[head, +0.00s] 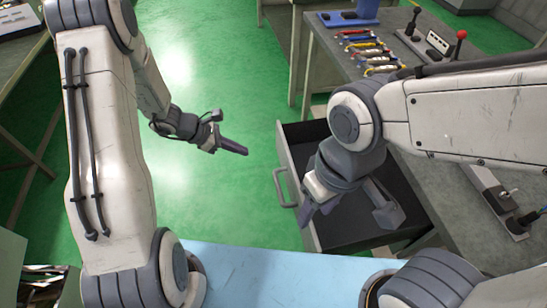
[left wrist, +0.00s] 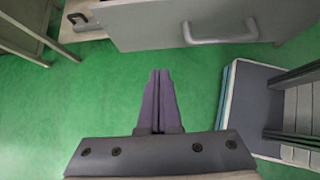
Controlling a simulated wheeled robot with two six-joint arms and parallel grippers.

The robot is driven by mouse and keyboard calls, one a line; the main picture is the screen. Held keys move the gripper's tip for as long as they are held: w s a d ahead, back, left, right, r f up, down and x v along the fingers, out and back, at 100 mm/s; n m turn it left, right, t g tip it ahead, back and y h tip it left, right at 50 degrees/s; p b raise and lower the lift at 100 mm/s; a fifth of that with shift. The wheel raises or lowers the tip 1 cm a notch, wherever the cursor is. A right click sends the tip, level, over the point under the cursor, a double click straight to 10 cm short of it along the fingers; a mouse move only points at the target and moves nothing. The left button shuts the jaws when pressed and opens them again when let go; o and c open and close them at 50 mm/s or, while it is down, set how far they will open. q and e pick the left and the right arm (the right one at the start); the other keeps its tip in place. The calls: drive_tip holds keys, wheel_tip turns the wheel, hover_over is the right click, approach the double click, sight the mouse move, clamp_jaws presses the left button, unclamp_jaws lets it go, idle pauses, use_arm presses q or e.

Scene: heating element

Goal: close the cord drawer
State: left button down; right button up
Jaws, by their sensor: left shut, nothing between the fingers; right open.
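A grey drawer (head: 298,205) stands pulled out from the workbench at right of centre in the head view. Its dark inside shows no cord in the visible part; my right arm hides some of it. Its bar handle (head: 281,188) faces left. In the left wrist view the drawer front (left wrist: 150,24) and handle (left wrist: 222,38) are near the top. My left gripper (head: 245,151) is shut and empty, left of the drawer front and apart from the handle; its closed fingers (left wrist: 160,72) point toward the front. My right gripper (head: 350,208) is open and empty over the drawer.
Green floor (head: 225,70) is clear left of the drawer. Another table (head: 25,50) stands at far left.

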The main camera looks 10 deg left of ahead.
sight(283, 160)
use_arm(q)
drive_tip(key=x, duration=0.3)
drive_tip(key=d+r+x, duration=0.1)
drive_tip(key=x, duration=0.6)
drive_tip(key=shift+w+d+r+p, duration=0.1)
drive_tip(key=shift+w+d+p, duration=0.1)
drive_tip(key=shift+d+p, duration=0.2)
drive_tip(key=shift+w+d, duration=0.2)
drive_tip(key=shift+d, duration=0.3)
drive_tip(key=shift+d, duration=0.1)
